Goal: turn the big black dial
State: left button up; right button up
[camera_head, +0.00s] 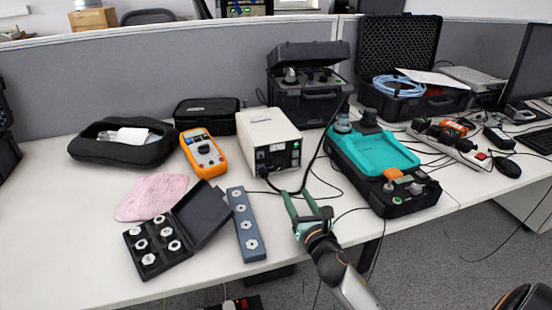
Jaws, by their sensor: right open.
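A white instrument box (268,128) stands in the middle of the table, its front panel facing me. A dark round knob (262,171) shows low on the left of that panel; it looks like the black dial, but it is too small to read its setting. My right gripper (297,194) comes in from the bottom right, in front of the box. Its two green fingers are apart with nothing between them, and they look clear of the knob. My left gripper is not in view.
A black device with a turquoise tray (385,150) stands right of my gripper. A blue-grey bar (242,212) and an open black case with several weights (158,262) lie to the left. An orange multimeter (203,152) lies beside the box. Black cables cross near my fingers.

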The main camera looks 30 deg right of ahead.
jog(key=shift+w+d, duration=0.15)
jog(key=shift+w, duration=0.35)
jog(key=b, duration=0.1)
send_near(280, 166)
jog(key=x, duration=0.4)
jog(key=shift+d, duration=0.1)
jog(key=b+x, duration=0.1)
jog(key=x, duration=0.4)
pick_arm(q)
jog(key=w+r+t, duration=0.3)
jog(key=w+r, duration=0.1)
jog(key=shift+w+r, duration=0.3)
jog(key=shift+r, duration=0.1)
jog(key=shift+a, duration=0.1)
pick_arm(e)
grip_shut()
